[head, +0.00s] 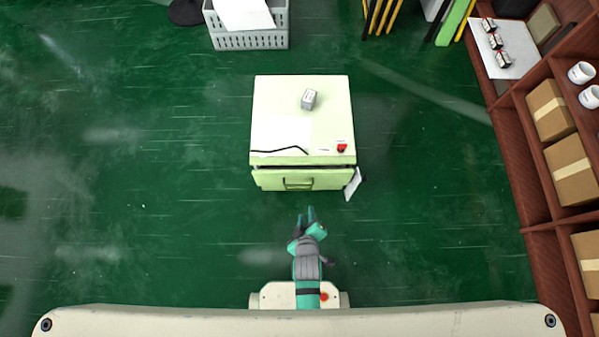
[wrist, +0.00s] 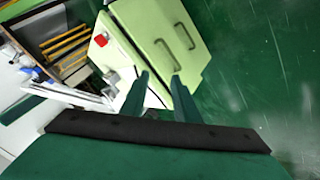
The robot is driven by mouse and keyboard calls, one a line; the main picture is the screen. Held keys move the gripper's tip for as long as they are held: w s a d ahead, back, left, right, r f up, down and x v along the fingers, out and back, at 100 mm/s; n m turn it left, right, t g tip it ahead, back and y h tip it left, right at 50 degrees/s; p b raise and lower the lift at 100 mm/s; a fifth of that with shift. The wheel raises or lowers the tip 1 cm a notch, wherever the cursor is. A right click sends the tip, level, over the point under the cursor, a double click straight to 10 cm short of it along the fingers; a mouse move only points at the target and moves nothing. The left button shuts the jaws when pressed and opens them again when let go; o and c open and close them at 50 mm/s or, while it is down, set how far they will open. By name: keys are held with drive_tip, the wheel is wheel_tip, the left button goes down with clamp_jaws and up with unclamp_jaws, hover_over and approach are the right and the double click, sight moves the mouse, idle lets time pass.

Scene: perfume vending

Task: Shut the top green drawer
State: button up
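The pale green cabinet (head: 302,120) stands on the floor ahead of my gripper. Its top drawer (head: 270,180) faces me, and a narrow dark gap shows between its front and the cabinet top, so it looks slightly open. Its dark handle (head: 298,184) is near the middle of the front. The wrist view shows the cabinet front (wrist: 185,60) tilted, with two handles, one of them the near handle (wrist: 167,55). My gripper (head: 306,211) is open and empty, a short way in front of the drawer; in the wrist view its fingers (wrist: 160,76) are apart.
A small grey box (head: 309,99), a red item (head: 342,148) and a dark cable lie on the cabinet top. A white card (head: 353,184) sticks out at its right front corner. A wooden shelf (head: 530,170) with cartons is at the right. The floor at the left is clear.

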drive_tip(key=w+f+n+g, duration=0.3)
drive_tip(key=w+f+n, duration=0.2)
drive_tip(key=w+f, duration=0.3)
drive_tip(key=n+g, duration=0.4)
approach(299, 185)
drive_tip(key=f, duration=0.4)
drive_tip(key=w+f, duration=0.1)
drive_tip(key=f, duration=0.2)
drive_tip(key=shift+w+d+f, duration=0.1)
drive_tip(key=shift+d, duration=0.1)
drive_tip(key=shift+c, duration=0.7)
clamp_jaws()
